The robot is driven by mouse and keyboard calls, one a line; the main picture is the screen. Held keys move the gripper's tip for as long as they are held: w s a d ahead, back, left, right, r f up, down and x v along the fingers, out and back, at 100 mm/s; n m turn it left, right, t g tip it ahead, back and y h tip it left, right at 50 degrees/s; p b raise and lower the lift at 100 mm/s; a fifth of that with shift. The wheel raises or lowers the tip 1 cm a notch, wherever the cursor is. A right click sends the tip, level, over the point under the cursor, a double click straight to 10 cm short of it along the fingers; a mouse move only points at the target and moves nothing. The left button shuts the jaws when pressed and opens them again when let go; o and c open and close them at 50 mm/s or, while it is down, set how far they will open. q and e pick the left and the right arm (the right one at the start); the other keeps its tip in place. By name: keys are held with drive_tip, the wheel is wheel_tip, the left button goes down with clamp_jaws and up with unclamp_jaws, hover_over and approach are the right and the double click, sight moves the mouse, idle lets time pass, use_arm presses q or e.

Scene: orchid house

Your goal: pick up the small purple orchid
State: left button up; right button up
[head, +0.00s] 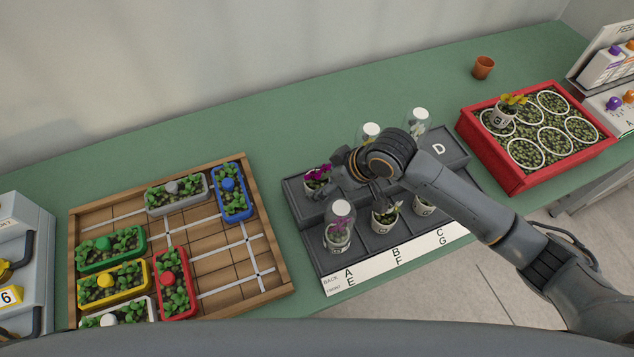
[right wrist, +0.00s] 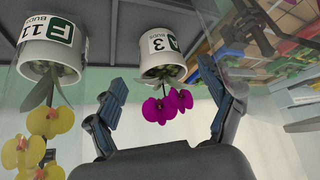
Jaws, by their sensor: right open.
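The small purple orchid (head: 318,177) stands in a white pot at the back left of the grey stepped tray (head: 305,222), with no glass cover on it. In the right wrist view, which shows things upside down, its magenta flowers (right wrist: 168,104) hang from a pot marked 3 (right wrist: 162,58). My right gripper (head: 341,182) is open just right of it; in the wrist view its fingers (right wrist: 163,78) lie either side of the orchid, with gaps. No contact shows. My left gripper is not in view.
A glass-covered pot (head: 338,236) stands in front of the orchid. More covers, such as one at the back (head: 418,122), stand near my arm. A yellow orchid (right wrist: 45,122) is close by in the wrist view. A wooden planter board (head: 222,262) lies left, a red crate (head: 497,172) right.

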sight(323, 180)
drive_tip(key=x, duration=0.4)
drive_tip(key=shift+a+r+p, duration=0.1)
drive_tip(key=shift+a+p, duration=0.15)
drive_tip(key=shift+p, duration=0.1)
drive_tip(key=c, duration=1.4)
